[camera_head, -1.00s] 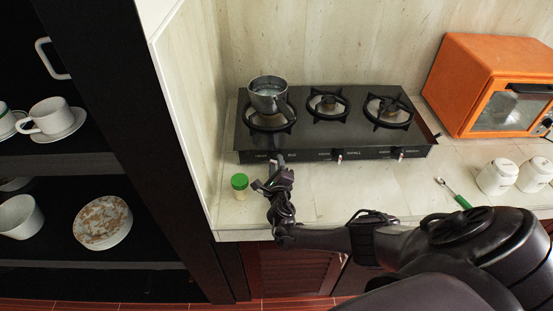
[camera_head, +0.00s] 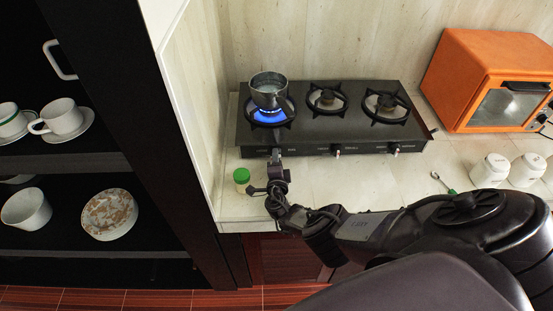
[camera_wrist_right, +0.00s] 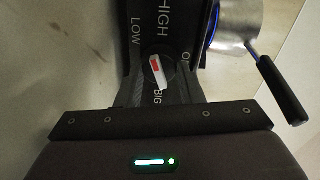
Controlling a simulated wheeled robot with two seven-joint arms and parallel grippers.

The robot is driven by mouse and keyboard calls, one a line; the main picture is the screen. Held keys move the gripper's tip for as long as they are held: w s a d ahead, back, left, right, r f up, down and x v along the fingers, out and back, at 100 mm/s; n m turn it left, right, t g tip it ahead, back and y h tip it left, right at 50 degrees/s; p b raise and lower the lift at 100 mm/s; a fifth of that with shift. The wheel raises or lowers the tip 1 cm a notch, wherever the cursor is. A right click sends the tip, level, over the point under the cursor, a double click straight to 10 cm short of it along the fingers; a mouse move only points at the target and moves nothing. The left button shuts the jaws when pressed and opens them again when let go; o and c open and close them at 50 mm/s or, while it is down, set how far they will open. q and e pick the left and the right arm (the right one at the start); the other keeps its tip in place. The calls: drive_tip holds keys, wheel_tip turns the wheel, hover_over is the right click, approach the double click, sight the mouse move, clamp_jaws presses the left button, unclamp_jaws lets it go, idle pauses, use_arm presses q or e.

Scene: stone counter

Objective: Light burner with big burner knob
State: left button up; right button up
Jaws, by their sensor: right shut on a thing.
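The black stove (camera_head: 350,139) stands at the back of the counter. Its left burner (camera_head: 268,117) burns with a blue flame under a metal pot (camera_head: 268,84). In the right wrist view the big burner knob (camera_wrist_right: 157,72), white with a red mark, lies between my right gripper's fingers (camera_wrist_right: 157,88), turned at a slant. Labels HIGH, LOW and BIG surround it. My right gripper (camera_head: 276,156) is at the stove's front left and shut on this knob. The pot also shows at the upper right of the wrist view (camera_wrist_right: 236,22). My left gripper is not in view.
Two other knobs (camera_head: 336,149) sit farther right on the stove front. A green-capped shaker (camera_head: 242,180) stands close left of my right gripper. White canisters (camera_head: 490,170) and an orange oven (camera_head: 480,80) are at the right. A dark shelf with dishes stands left.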

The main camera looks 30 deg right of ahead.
drive_tip(key=shift+r+n, duration=0.1)
drive_tip(key=shift+n, duration=0.6)
drive_tip(key=o, duration=1)
